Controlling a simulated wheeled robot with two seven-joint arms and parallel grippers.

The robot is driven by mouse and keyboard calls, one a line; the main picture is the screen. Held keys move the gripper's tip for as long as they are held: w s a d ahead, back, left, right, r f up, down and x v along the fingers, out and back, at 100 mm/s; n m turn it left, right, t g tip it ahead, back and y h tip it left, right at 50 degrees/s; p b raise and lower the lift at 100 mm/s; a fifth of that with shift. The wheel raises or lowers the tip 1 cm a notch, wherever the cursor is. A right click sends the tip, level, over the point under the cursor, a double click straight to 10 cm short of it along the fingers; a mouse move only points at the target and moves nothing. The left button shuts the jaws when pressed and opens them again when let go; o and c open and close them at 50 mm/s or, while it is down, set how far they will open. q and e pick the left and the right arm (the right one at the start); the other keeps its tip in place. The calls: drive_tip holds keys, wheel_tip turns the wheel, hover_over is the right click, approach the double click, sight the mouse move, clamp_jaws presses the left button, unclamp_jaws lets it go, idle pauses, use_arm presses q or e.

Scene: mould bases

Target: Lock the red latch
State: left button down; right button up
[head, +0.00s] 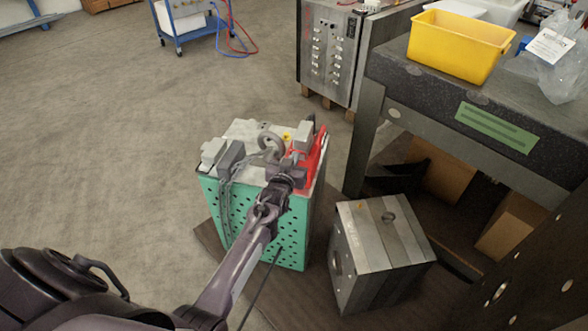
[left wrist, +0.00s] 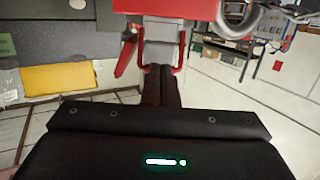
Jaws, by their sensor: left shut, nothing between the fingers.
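The red latch (head: 313,160) is on the right side of the top of a green perforated mould base (head: 255,225) in the head view. In the left wrist view a red bar (left wrist: 190,9) crosses the top, with a red lever (left wrist: 127,54) hanging at its left. My left gripper (head: 283,181) is over the front right part of the mould base, close to the latch. Its fingers (left wrist: 161,80) are shut and empty, just in front of the red part. I cannot tell whether they touch it. My arm hides part of the mould base's front. My right gripper is not in view.
A grey metal block (head: 380,255) stands to the right of the green mould base. A dark table (head: 420,85) with a yellow bin (head: 458,46) is at the right. A metal cabinet (head: 328,55) stands behind. The floor at the left is clear.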

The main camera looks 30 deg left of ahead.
use_arm(q)
drive_tip(key=shift+r, duration=0.1)
idle(0.3)
drive_tip(key=p+v, duration=0.4)
drive_tip(key=v, duration=0.1)
drive_tip(key=shift+r+p, duration=0.1)
drive_tip(key=shift+p, duration=0.25)
idle(0.6)
drive_tip(key=s+d+f+m+g+h, duration=0.1)
drive_tip(key=s+d+f+g, duration=0.3)
drive_tip(key=s+f, duration=0.85)
drive_tip(key=s+d+f+m+g+h, duration=0.2)
drive_tip(key=s+d+f+g, duration=0.15)
drive_tip(key=s+f, duration=0.85)
drive_tip(key=s+f+g, duration=0.2)
drive_tip(key=s+f, duration=0.3)
drive_tip(key=s, duration=0.4)
drive_tip(key=s+f+m+g, duration=0.1)
drive_tip(key=s+f+g, duration=0.2)
drive_tip(key=s, duration=0.6)
drive_tip(key=s+f+g, duration=0.2)
drive_tip(key=s+f, duration=0.5)
drive_tip(key=s, duration=0.2)
drive_tip(key=shift+s+m, duration=0.15)
drive_tip(key=shift+m, duration=0.15)
